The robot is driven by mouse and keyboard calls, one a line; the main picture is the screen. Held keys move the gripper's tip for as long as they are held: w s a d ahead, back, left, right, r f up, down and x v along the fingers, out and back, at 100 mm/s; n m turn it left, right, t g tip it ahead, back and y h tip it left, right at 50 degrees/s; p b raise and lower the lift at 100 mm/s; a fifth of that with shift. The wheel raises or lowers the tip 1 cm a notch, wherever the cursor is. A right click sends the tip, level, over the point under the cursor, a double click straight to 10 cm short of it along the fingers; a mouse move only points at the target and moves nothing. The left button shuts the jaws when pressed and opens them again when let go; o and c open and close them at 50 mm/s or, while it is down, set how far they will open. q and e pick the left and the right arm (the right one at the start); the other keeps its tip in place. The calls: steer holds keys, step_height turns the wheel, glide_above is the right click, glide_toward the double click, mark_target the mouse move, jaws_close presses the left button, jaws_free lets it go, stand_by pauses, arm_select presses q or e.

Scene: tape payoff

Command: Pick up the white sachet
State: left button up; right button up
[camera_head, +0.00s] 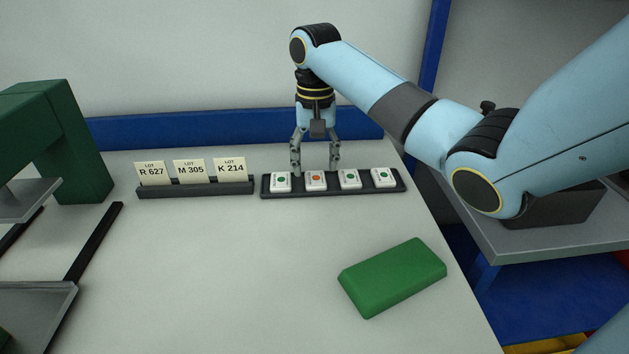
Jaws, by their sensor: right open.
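Several small white sachets stand in a row in a long black tray (264,191) at the back of the table. One has an orange-red dot (316,181). The others, at the left end (281,182), right of centre (349,179) and right end (383,177), have green dots. My right gripper (315,169) points down, open, with its fingertips apart just behind and above the orange-dotted sachet. I cannot tell whether the fingers touch anything. Nothing shows between the fingers. My left gripper is not in view.
A black rack (195,189) with lot cards stands left of the tray. A green block (392,277) lies at the front right. A green machine frame (70,140) with grey plates stands at the left. A blue rail (200,129) runs behind. The table's middle is clear.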

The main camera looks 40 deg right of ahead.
mark_target(316, 179)
step_height(316, 179, down, 4)
steer(key=shift+s+r, duration=0.1)
steer(key=shift+r, duration=0.05)
steer(key=shift+c, duration=0.3)
steer(key=c, duration=0.8)
steer(key=shift+r, duration=0.1)
